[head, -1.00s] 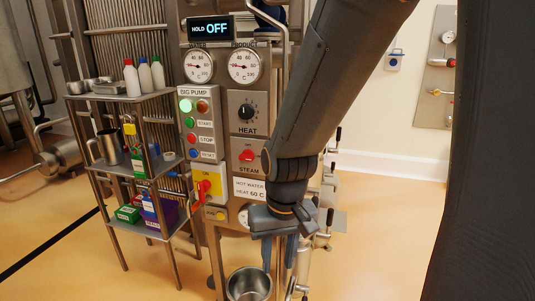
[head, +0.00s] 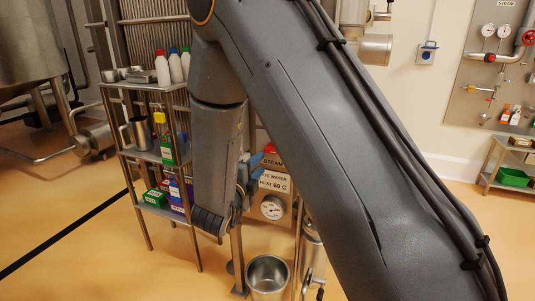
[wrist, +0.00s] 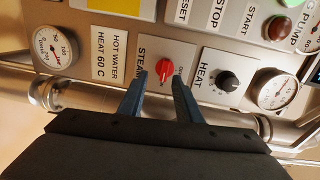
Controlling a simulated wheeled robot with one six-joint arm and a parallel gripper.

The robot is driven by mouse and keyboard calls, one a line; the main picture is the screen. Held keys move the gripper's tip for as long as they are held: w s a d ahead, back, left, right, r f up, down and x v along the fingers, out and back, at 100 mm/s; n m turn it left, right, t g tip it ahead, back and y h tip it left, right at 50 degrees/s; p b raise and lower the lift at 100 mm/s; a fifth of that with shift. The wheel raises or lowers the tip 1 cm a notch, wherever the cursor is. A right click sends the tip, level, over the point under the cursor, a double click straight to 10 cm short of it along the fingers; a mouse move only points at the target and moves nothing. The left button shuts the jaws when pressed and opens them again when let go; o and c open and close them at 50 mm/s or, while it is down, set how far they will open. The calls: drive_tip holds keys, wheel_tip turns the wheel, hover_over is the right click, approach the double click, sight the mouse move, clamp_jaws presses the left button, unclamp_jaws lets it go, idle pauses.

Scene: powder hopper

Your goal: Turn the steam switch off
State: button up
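The steam switch is a red knob (wrist: 164,66) on a pale plate, beside the STEAM label (wrist: 142,63) in the wrist view. Small print next to the knob is too blurred to read. In the head view only a bit of the red knob (head: 269,148) shows past my arm, above its label. My gripper (wrist: 159,78) is open, with its two blue-grey fingers pointing at the switch. In the wrist view the knob appears between and just beyond the fingertips. I cannot tell whether they touch it. My arm hides most of the panel in the head view.
The black HEAT knob (wrist: 228,80) is close beside the switch. The hot water gauge (wrist: 55,47) and a steel pipe (wrist: 80,97) are nearby. A shelf rack (head: 150,86) with bottles and boxes stands left of the panel. A steel pot (head: 268,276) is below.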

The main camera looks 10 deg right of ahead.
sight(270, 152)
drive_tip(key=shift+m+h, duration=0.4)
drive_tip(key=x, duration=0.2)
drive_tip(key=p+x, duration=0.1)
drive_tip(key=x, duration=0.4)
drive_tip(key=shift+w+d+r+p, duration=0.1)
drive_tip(key=shift+d+r+p, duration=0.15)
drive_tip(key=shift+r+p, duration=0.15)
clamp_jaws()
